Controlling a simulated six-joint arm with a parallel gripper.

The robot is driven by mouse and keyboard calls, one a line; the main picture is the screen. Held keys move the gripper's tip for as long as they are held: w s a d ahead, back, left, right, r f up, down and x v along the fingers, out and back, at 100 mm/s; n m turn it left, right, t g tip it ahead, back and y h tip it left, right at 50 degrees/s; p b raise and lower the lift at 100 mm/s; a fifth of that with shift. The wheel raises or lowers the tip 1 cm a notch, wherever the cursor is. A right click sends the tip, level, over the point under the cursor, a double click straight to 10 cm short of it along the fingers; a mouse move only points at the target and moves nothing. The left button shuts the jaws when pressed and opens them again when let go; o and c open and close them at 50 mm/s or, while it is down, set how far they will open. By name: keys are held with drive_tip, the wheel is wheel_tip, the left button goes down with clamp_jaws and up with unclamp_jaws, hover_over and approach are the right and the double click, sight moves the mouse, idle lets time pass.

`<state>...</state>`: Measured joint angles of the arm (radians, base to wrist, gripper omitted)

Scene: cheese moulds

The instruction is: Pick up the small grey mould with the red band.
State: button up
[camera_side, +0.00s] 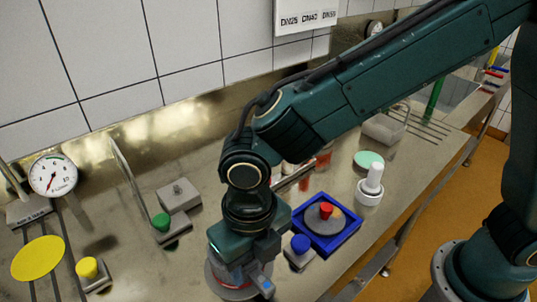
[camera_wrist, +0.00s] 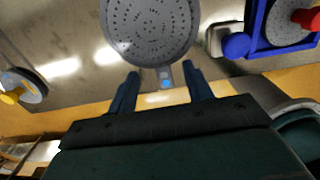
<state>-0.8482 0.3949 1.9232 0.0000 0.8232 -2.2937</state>
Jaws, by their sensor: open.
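A round grey mould with a red band (camera_side: 236,286) stands at the bottom middle in the side view, partly hidden behind my gripper (camera_side: 262,281). In the wrist view a round grey perforated top (camera_wrist: 150,28), apparently this mould, lies just beyond my fingers; the red band does not show there. A narrow grey tab with a light blue patch (camera_wrist: 165,76) sticks out from it towards my gripper (camera_wrist: 161,80). My two fingers are apart, one on each side of the tab. I cannot tell whether either touches it.
A blue tray (camera_side: 343,239) with a red-knobbed grey disc stands at right. A blue-knobbed block (camera_side: 299,259) sits between it and my gripper. Green-knobbed (camera_side: 178,237) and yellow-knobbed (camera_side: 88,268) pieces stand at left. A white piece (camera_side: 370,190) is farther right. The steel counter's front edge is close.

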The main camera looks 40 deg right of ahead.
sight(256, 273)
drive_tip(key=shift+f, duration=0.1)
drive_tip(key=shift+s+d+f, duration=0.1)
drive_tip(key=shift+f, duration=2.4)
drive_tip(key=shift+c, duration=0.4)
clamp_jaws()
